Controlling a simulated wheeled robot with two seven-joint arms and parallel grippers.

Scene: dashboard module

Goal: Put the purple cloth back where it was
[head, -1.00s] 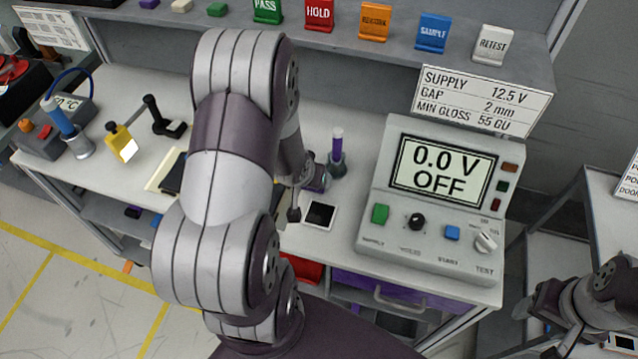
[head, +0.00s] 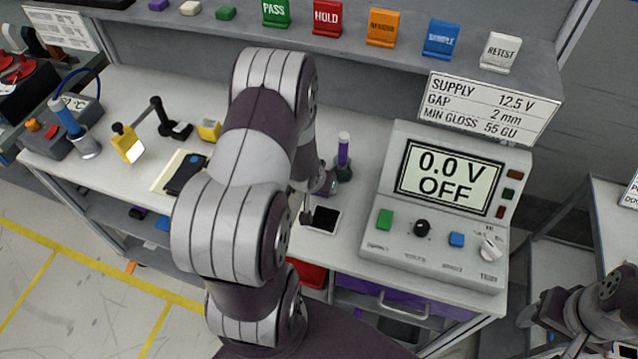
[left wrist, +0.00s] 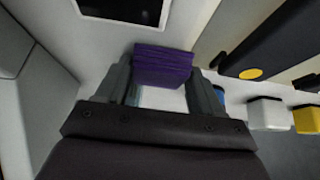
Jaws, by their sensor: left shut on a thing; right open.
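The purple cloth (left wrist: 163,66) shows in the left wrist view as a layered, folded block between the two fingers of my left gripper (left wrist: 165,85). The gripper is shut on it. My right gripper (head: 530,308) is at the lower right, open, clear of the bench.
The grey test box (head: 445,205) stands right of the left arm. A dark device (head: 187,173) lies left of the arm. Coloured label stands, including the PASS stand (head: 276,12), line the shelf above. A purple drawer (head: 385,297) is below.

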